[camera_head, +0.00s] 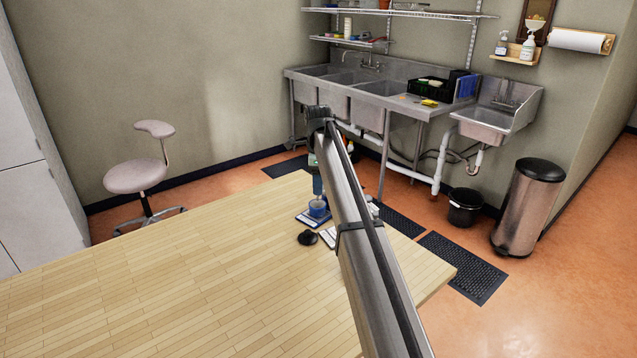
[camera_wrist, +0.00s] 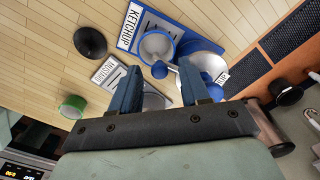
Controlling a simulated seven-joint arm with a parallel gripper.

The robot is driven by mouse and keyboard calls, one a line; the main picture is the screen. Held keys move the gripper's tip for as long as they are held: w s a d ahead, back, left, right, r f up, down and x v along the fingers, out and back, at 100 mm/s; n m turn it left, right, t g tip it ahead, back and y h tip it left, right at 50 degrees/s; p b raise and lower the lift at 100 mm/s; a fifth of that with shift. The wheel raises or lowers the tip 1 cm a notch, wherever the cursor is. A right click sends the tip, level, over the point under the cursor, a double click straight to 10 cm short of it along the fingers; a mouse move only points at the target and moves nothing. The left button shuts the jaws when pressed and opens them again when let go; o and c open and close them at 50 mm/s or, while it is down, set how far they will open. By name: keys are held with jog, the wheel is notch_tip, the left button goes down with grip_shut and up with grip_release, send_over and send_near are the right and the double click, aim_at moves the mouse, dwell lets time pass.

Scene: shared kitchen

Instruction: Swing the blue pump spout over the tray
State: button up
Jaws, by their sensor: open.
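My gripper (camera_wrist: 160,66) is open, its two blue fingers pointing down at the table with an empty gap between the tips. Just beyond the tips, in the wrist view, is a round blue-rimmed pump top (camera_wrist: 157,46) with a small blue knob beside it. To its right is a second pale, blue-edged round piece (camera_wrist: 201,48); I cannot tell which part is the spout. A blue-edged tray or card marked KETCHUP (camera_wrist: 128,24) lies beside them. In the head view, the blue piece (camera_head: 318,209) stands on the table below my gripper. The fingers partly hide the area beneath.
A pale card marked MUSTARD (camera_wrist: 108,73), a black round object (camera_wrist: 90,41) and a green round object (camera_wrist: 73,106) lie to the left. The wooden table (camera_head: 170,280) is largely bare at left. Its far edge is close behind these things, with dark floor mats (camera_head: 462,267) beyond.

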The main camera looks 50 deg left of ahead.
jog(key=shift+r, duration=0.15)
notch_tip(320, 180, up, 14)
jog(key=shift+f, duration=0.2)
dwell(0.4)
dwell(0.4)
